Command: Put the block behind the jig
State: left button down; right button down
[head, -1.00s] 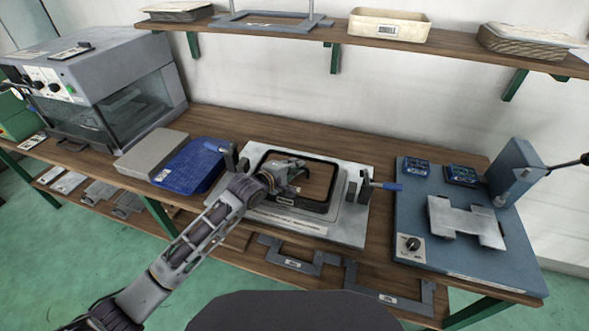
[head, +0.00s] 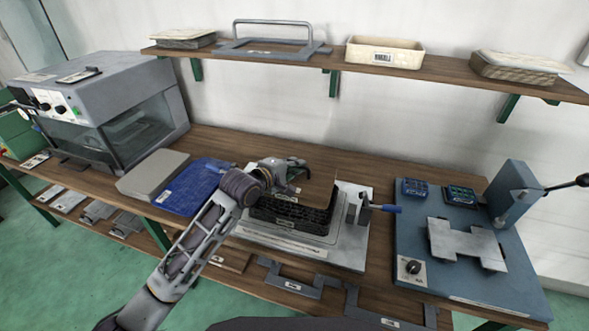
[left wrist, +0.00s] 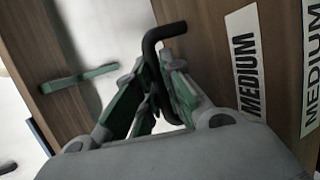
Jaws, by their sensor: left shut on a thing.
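The jig (head: 345,250) is a pale grey plate with clamps on the bench. Its right clamp has a blue handle (head: 385,208). A black slotted piece (head: 290,214) stands at its middle. My left gripper (head: 290,178) is above the jig, shut on the block (head: 318,190), a brown wooden piece. In the left wrist view, my left gripper (left wrist: 155,100) is closed on a black bent handle (left wrist: 160,35) beside brown wood bearing "MEDIUM" labels (left wrist: 246,62). I cannot tell whether the block still touches the black piece. My right gripper is out of view.
A blue tray (head: 195,187) and a grey slab (head: 152,175) lie left of the jig. A blue press base (head: 450,275) stands right. Bench (head: 400,160) behind the jig is bare up to the wall. A shelf (head: 335,62) runs above it.

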pick_arm(q)
jog(key=shift+r, duration=0.1)
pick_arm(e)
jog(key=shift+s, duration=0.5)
